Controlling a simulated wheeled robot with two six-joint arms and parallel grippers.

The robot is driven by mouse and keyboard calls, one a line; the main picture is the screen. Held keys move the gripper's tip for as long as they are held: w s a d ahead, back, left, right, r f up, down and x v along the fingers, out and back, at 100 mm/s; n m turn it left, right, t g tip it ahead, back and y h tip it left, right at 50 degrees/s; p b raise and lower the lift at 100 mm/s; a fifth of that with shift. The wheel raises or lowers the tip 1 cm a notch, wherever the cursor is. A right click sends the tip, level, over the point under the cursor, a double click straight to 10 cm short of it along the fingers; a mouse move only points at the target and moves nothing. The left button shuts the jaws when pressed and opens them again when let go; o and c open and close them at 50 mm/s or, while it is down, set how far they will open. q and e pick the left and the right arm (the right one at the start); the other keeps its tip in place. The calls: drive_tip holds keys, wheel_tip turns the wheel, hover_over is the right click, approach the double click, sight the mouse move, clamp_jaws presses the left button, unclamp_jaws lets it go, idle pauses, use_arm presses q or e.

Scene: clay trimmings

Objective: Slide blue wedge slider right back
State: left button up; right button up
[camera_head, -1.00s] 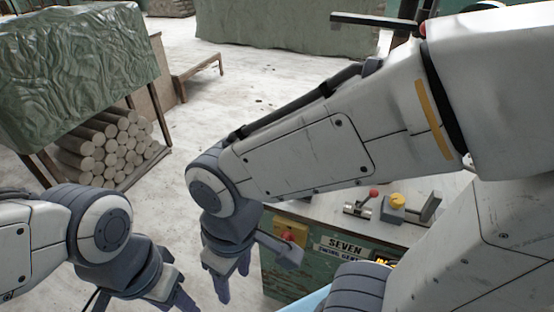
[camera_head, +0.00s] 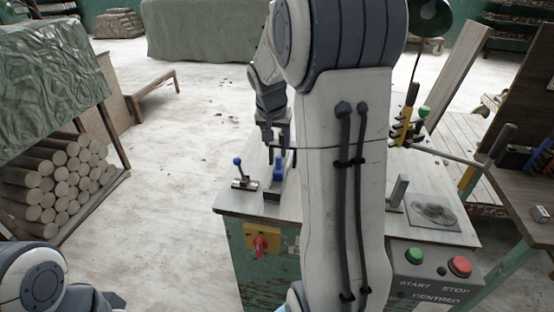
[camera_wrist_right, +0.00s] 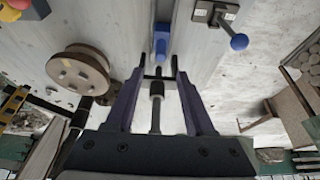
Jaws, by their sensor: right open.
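The blue wedge slider (camera_head: 278,170) stands on the left part of the pale machine top, on a grey rail or base. It also shows in the wrist view as a blue block (camera_wrist_right: 161,42) at top centre. My right gripper (camera_head: 275,143) hangs just above and behind the slider in the head view. In the wrist view its open fingers (camera_wrist_right: 158,88) are spread, with a dark crossbar and post between them. The blue block is beyond the fingertips, and nothing is clearly held. My left gripper (camera_head: 95,301) is at the bottom left, cut off by the frame edge.
A blue-knobbed lever (camera_head: 239,172) stands close left of the slider. A yellow box with a red knob (camera_head: 262,241) is on the machine's front. A start-stop panel (camera_head: 435,266) is at lower right. My right arm hides the middle of the machine top.

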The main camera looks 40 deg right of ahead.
sight(279, 157)
drive_tip(key=x, duration=0.9)
drive_tip(key=shift+f, duration=0.25)
drive_tip(key=shift+a, duration=0.1)
clamp_jaws()
idle(0.9)
